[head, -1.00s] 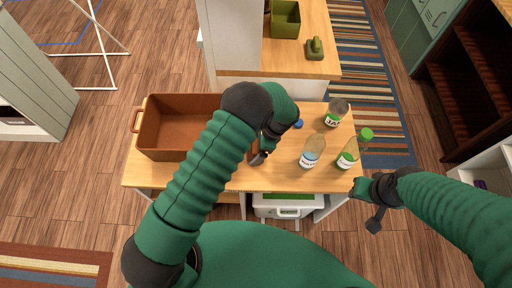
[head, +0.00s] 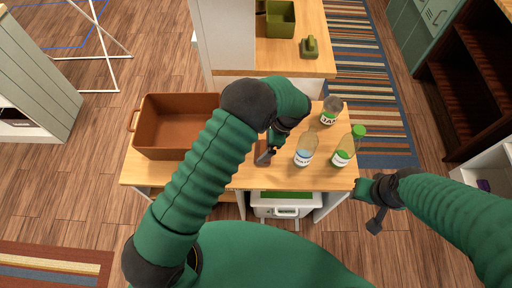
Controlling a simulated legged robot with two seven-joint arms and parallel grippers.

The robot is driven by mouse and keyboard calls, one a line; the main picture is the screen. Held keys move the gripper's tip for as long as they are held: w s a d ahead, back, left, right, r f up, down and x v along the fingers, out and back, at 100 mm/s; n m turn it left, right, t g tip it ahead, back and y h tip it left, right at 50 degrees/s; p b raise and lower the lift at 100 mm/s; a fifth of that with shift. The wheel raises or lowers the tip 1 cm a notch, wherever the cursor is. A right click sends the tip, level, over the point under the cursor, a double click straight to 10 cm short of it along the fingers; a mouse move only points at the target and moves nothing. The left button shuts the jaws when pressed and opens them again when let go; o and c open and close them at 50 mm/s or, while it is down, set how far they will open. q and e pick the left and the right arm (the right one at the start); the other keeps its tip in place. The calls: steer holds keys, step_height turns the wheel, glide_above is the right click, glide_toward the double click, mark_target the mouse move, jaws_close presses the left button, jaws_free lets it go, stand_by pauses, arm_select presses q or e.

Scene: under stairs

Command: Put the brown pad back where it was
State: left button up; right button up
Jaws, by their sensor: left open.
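The brown pad (head: 262,146) is a small dark brown piece on the wooden table (head: 245,180), right of the brown bin, partly covered by my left gripper. My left gripper (head: 266,155) is open, with its fingers at the pad. Whether they touch it I cannot tell. My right gripper (head: 375,221) hangs off the table's right front corner, away from the pad; its finger opening does not show clearly.
A brown bin (head: 137,128) stands on the table's left side. A higher counter (head: 290,62) lies behind.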

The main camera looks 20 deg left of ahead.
arm_select(q)
steer(key=s+d+v, duration=0.1)
steer(key=v, duration=0.6)
steer(key=s+a+r+n+t+h, duration=0.2)
steer(key=s+a+r+n, duration=0.2)
steer(key=s+n, duration=0.3)
steer(key=s+a+r+n+t+h, duration=0.1)
steer(key=s+a+r+n+h, duration=0.1)
steer(key=s+a+r+n, duration=0.2)
steer(key=s+a+n, duration=0.2)
steer(key=s+n, duration=0.1)
steer(key=s, duration=0.1)
steer(key=shift+a+r+n+t, duration=0.25)
steer(key=shift+r+n+t, duration=0.1)
steer(key=shift+n+t, duration=0.05)
arm_select(e)
steer(key=shift+d+f, duration=0.2)
steer(key=shift+d, duration=0.05)
arm_select(q)
steer(key=shift+s, duration=0.2)
arm_select(e)
steer(key=shift+s+d, duration=0.1)
steer(key=shift+s, duration=0.05)
arm_select(q)
steer(key=shift+w, duration=0.1)
